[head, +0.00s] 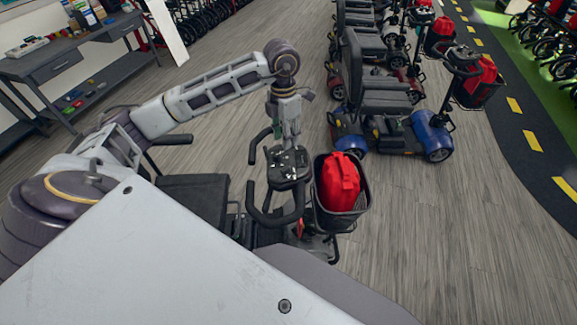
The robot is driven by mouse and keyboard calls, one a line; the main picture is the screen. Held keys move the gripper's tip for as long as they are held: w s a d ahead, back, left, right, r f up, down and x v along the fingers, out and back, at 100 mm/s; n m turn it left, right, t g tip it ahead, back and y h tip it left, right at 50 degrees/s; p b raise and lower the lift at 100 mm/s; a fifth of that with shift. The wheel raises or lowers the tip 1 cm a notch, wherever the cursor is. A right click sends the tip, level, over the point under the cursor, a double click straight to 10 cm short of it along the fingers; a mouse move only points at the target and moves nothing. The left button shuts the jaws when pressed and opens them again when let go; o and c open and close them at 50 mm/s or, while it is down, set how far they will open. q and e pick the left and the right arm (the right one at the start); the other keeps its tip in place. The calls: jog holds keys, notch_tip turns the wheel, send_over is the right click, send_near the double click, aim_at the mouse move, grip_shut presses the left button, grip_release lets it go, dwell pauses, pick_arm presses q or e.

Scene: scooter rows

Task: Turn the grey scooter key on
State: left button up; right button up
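The scooter directly before me has a dark control console (288,172) with black handlebars and a black seat (197,197). Its body is mostly hidden, so I cannot tell its colour. My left gripper (291,145) points down at the far part of the console, over or touching it. Its fingers are small and close together here, and I cannot tell whether they are open or shut. The key is too small or hidden behind the gripper to make out. My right gripper is not in view.
A black front basket (342,222) holds a red bag (338,182) right of the console. A blue scooter (385,125) and several others stand beyond. A grey workbench (65,60) is at the upper left. Wooden floor (455,225) is clear at right.

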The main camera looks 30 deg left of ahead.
aim_at(288, 165)
pick_arm(q)
jog(key=shift+f, duration=0.15)
jog(key=shift+s+d+f+p, duration=0.15)
jog(key=shift+f+p, duration=0.25)
jog(key=shift+f, duration=1.85)
jog(key=shift+d+f+p, duration=0.2)
jog(key=shift+f+p, duration=0.15)
jog(key=shift+f, duration=1.9)
jog(key=shift+s+d+f+p, duration=0.15)
jog(key=shift+f+p, duration=0.25)
jog(key=shift+f, duration=1.85)
jog(key=shift+c, duration=0.4)
jog(key=shift+w, duration=0.1)
grip_shut()
